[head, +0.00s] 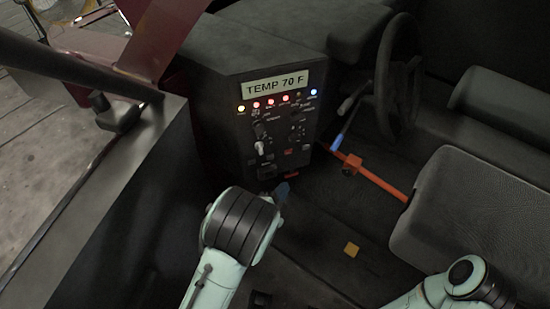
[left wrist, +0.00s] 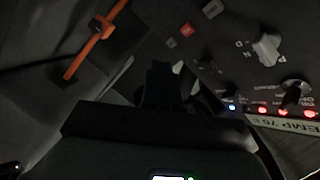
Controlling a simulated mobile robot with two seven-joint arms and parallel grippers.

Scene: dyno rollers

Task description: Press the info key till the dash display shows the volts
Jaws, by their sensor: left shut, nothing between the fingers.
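The dash display (head: 275,86) reads "TEMP 70 F" at the top of the dark dash panel (head: 225,125). It also shows upside down and partly cut off in the left wrist view (left wrist: 290,124). Below it are indicator lights, knobs and small keys, among them a red key (head: 290,152), also in the left wrist view (left wrist: 187,29). The labels are too small to tell which is the info key. My left gripper (left wrist: 163,80) is shut and empty, low in front of the panel; in the head view my black wrist mostly hides it. My right gripper is out of view.
A steering wheel (head: 399,75) and a blue-tipped lever (head: 338,140) stand right of the panel. An orange-red bar (head: 375,175) crosses beside the seat (head: 470,220). A yellow block (head: 351,249) is on the floor. A dark side wall (head: 130,200) borders the left.

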